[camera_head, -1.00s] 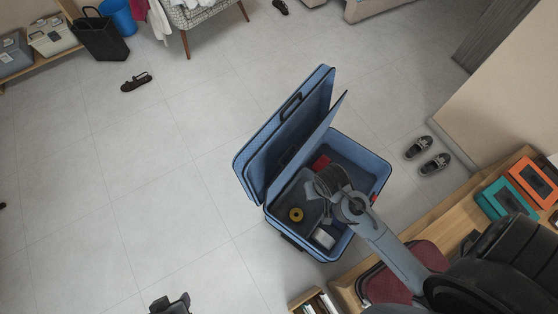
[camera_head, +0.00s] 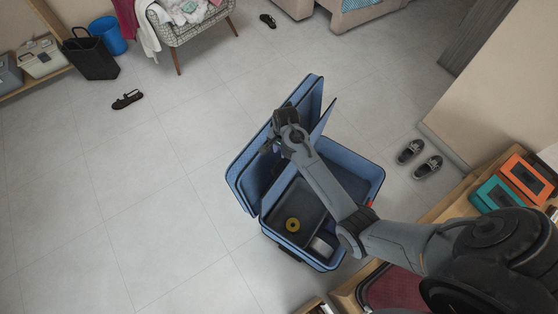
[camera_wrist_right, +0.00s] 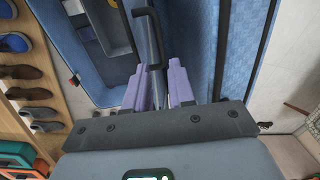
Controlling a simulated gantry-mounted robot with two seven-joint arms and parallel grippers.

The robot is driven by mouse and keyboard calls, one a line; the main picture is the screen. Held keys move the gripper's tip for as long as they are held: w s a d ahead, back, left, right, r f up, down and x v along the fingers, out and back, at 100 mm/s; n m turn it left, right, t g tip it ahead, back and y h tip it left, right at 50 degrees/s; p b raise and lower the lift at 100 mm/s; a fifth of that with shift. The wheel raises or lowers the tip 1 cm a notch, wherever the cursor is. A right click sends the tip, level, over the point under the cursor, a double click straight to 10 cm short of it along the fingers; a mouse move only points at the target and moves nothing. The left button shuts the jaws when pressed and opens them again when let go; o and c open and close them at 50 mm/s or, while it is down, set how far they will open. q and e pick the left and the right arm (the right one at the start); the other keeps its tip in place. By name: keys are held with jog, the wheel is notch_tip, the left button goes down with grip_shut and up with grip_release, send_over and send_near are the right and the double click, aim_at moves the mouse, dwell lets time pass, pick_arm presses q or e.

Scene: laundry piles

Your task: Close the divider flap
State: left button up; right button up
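A blue suitcase (camera_head: 378,180) stands open on the floor, its lid (camera_head: 240,170) raised on the left. The divider flap (camera_head: 324,117) stands up between the lid and the base, partly hidden by my right arm. My right gripper (camera_head: 276,148) is at the upper part of the lid and flap. In the right wrist view its two purple fingers (camera_wrist_right: 160,85) are apart, pointing down between the blue panels. Whether the fingers touch a panel I cannot tell. My left gripper is out of view.
The base holds a yellow round item (camera_head: 293,225) and a pale box (camera_head: 322,246). A wooden shelf with teal and orange boxes (camera_head: 494,196) is at the right. Black shoes (camera_head: 428,166) lie beside the suitcase. The floor on the left is mostly clear.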

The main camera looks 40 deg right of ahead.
aim_at(279, 163)
jog(key=f+b, duration=0.1)
jog(key=f, duration=0.2)
jog(key=f+b, duration=0.1)
jog(key=f, duration=0.2)
jog(key=f+b, duration=0.1)
jog(key=f, duration=0.2)
jog(key=shift+w+a+f, duration=0.15)
jog(key=shift+w+f, duration=0.1)
jog(key=shift+w, duration=0.1)
jog(key=shift+c, duration=0.3)
grip_shut()
